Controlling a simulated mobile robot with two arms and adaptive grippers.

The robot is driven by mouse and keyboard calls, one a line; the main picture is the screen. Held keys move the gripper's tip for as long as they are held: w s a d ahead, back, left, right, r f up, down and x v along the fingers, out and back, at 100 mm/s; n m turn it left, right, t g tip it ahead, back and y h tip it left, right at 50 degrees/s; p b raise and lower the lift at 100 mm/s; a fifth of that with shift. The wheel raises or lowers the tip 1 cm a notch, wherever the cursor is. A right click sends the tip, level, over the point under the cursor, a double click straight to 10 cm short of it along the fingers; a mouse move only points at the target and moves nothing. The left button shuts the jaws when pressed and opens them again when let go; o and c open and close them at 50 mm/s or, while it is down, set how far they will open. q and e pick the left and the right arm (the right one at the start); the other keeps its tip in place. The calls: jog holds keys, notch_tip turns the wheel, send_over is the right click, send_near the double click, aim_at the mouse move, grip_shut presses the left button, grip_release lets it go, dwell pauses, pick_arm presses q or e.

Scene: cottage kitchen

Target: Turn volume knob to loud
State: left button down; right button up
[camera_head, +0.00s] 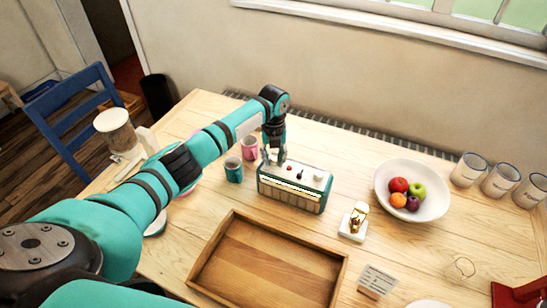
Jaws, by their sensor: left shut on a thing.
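A teal and cream radio (291,198) stands upright on the wooden table. Its cream top carries a red knob (290,168), a small dark knob or lever (300,174) and a white knob (318,177). My left gripper (276,159) points down over the left end of the radio's top. It is shut on a small part there, likely a knob, which the fingers hide. I cannot read any markings on the radio or tell which way the held part is turned. My right gripper is not in view.
Teal (233,170) and pink (250,147) mugs stand close left of the radio. A wooden tray (222,287) lies in front. A gold-and-white item (354,221) and a white fruit bowl (434,206) are to the right, with several cups (468,169) beyond.

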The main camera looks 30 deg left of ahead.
aim_at(274, 159)
pick_arm(q)
jog(key=c, duration=1.1)
grip_release()
jog(key=shift+o, duration=0.2)
notch_tip(274, 159, up, 12)
